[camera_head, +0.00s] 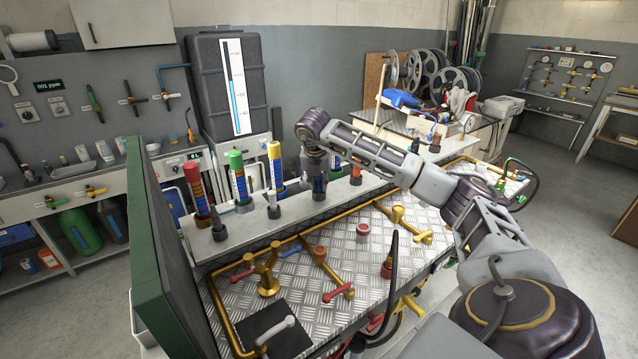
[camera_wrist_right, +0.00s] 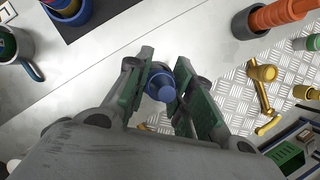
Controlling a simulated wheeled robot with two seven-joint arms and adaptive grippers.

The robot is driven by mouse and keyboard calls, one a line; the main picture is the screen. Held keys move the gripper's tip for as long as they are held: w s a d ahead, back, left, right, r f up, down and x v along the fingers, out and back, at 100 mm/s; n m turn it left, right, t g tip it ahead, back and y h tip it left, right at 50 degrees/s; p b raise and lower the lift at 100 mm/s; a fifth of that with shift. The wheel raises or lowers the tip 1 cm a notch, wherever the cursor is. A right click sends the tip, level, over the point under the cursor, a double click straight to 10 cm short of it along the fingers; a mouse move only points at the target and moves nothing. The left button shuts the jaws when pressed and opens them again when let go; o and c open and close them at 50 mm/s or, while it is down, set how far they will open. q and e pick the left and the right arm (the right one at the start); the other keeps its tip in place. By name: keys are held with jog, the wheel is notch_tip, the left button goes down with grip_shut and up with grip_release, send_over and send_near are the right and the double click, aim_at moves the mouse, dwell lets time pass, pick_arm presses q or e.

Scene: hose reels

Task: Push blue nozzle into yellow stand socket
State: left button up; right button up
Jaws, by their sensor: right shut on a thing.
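My right gripper (camera_head: 319,188) points down over the pale shelf behind the metal plate. In the right wrist view, its green-padded fingers (camera_wrist_right: 168,95) are shut on the blue nozzle (camera_wrist_right: 160,84), whose round end shows between them. In the head view the nozzle is not clear between the dark fingers. A yellow upright fitting (camera_head: 268,282) stands on the left of the diamond-pattern plate, and a smaller yellow fitting (camera_head: 397,214) is farther right. I cannot tell which has the socket. A yellow fitting also shows in the right wrist view (camera_wrist_right: 262,73), apart from the nozzle. My left gripper is out of view.
Red (camera_head: 196,190), green (camera_head: 237,175) and yellow-topped (camera_head: 275,163) upright nozzles stand on the shelf left of my gripper. Yellow pipes and red handles (camera_head: 338,291) cross the plate (camera_head: 345,250). A green-edged panel (camera_head: 150,230) rises at the left. Hose reels (camera_head: 435,70) are behind.

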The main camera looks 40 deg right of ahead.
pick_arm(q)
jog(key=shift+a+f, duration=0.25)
pick_arm(e)
jog(key=shift+r, duration=4.9)
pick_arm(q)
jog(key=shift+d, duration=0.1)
pick_arm(e)
jog(key=shift+f, duration=0.1)
